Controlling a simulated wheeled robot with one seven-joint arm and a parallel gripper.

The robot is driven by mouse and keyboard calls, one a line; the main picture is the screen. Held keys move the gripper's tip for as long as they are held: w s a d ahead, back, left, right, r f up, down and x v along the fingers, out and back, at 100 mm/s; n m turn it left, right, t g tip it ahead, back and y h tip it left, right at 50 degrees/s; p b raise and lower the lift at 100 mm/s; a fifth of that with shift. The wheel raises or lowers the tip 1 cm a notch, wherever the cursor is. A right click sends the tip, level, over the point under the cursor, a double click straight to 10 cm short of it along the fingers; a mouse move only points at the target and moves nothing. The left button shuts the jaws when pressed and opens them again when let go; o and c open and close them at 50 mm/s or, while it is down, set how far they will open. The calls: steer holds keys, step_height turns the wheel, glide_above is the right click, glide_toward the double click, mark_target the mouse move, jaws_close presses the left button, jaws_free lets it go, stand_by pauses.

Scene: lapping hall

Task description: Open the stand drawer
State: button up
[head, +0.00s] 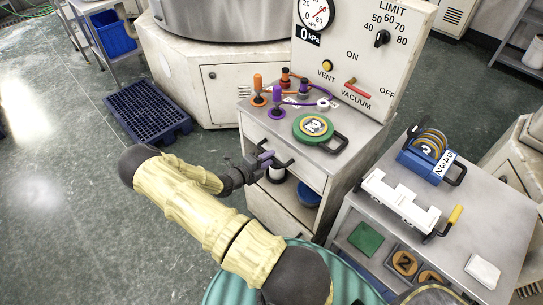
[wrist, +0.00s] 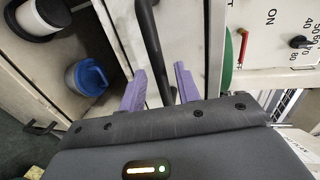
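The stand (head: 370,150) carries a vacuum panel, and its pale upper drawer (head: 312,174) sits under the top and looks shut. The drawer has a dark bar handle (head: 285,162), which also shows in the wrist view (wrist: 150,40). My gripper (head: 267,160) is at the drawer front, beside the handle. In the wrist view, my gripper's purple fingers (wrist: 160,75) are apart, with the handle bar running between them. A gap shows between bar and fingers, so they are not closed on it. Part of the drawer front is hidden by my gripper.
On the stand's top are a green round piece (head: 313,127) and orange and purple fittings (head: 278,94). A blue container (head: 308,194) sits in the open bay below the drawer. A grey table (head: 480,215) stands close on the right.

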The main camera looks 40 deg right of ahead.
steer(key=shift+x, duration=1.1)
steer(key=shift+c, duration=0.4)
jaws_close()
steer(key=f+v, duration=0.2)
steer(key=v, duration=0.8)
steer(key=a+f+v, duration=0.1)
steer(key=f+v, duration=0.1)
steer(key=v, duration=0.8)
steer(key=shift+s+a+p, duration=0.2)
steer(key=shift+s+p, duration=0.05)
steer(key=shift+p, duration=0.2)
steer(key=shift+f, duration=0.1)
steer(key=shift+o, duration=0.4)
jaws_free()
